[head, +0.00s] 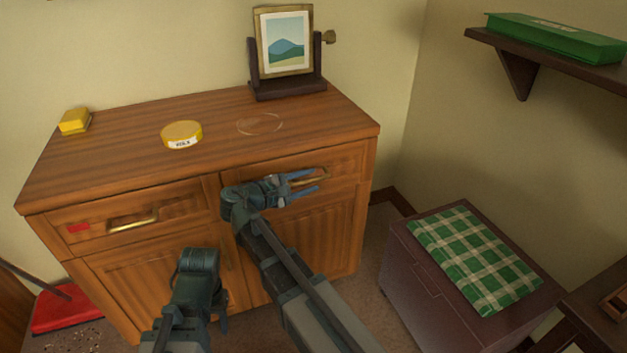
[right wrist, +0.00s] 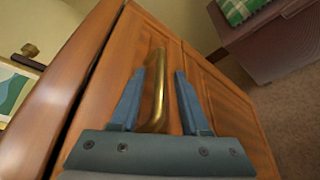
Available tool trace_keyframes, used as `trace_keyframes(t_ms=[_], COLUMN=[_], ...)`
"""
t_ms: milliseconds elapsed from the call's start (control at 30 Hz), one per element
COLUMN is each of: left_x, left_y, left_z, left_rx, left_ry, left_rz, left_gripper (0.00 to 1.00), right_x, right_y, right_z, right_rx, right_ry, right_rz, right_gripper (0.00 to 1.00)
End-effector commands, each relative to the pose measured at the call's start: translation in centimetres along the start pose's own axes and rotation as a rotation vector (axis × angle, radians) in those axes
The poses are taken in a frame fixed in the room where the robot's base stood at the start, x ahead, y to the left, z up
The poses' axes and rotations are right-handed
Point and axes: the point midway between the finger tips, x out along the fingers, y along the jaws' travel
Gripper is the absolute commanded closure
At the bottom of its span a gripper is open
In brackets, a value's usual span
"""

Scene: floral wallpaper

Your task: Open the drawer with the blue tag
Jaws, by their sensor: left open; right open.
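A wooden cabinet (head: 120,170) has two drawers side by side at the top. The left drawer (head: 180,205) has a brass handle (head: 133,220) and a red tag (head: 78,228). The right drawer (head: 345,165) is closed, and my right gripper covers part of its front; I see no blue tag there. My right gripper (head: 312,181) is open at its brass handle. In the right wrist view the handle (right wrist: 158,90) lies between the two blue fingers, closer to the left one, without a visible grip. My left gripper (head: 197,265) is low before the cabinet, its fingers not clearly visible.
On the cabinet top are a yellow block (head: 75,121), a round yellow tin (head: 182,134) and a framed picture (head: 285,45). A dark low chest (head: 400,275) with a green checked cloth (head: 473,255) stands at the right. A red dustpan (head: 65,308) lies at lower left.

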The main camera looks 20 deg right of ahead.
Motion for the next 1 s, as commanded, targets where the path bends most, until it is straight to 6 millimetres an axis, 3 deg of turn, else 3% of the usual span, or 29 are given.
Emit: trace_keyframes(t_ms=[100, 367, 1000], left_x=[-0.02, -0.02, -0.01], left_y=[-0.01, -0.01, -0.01], left_z=[0.01, 0.00, 0.00], left_rx=[0.000, 0.000, 0.000], left_ry=[0.000, 0.000, 0.000], left_rz=[0.000, 0.000, 0.000], left_gripper=[0.50, 0.50, 0.50], right_x=[-0.01, 0.00, 0.00], right_y=[0.01, 0.01, -0.01], right_z=[0.01, 0.02, 0.03], right_rx=[0.000, 0.000, 0.000], right_ry=[0.000, 0.000, 0.000], right_rz=[0.000, 0.000, -0.001], right_gripper=[0.56, 1.00, 1.00])
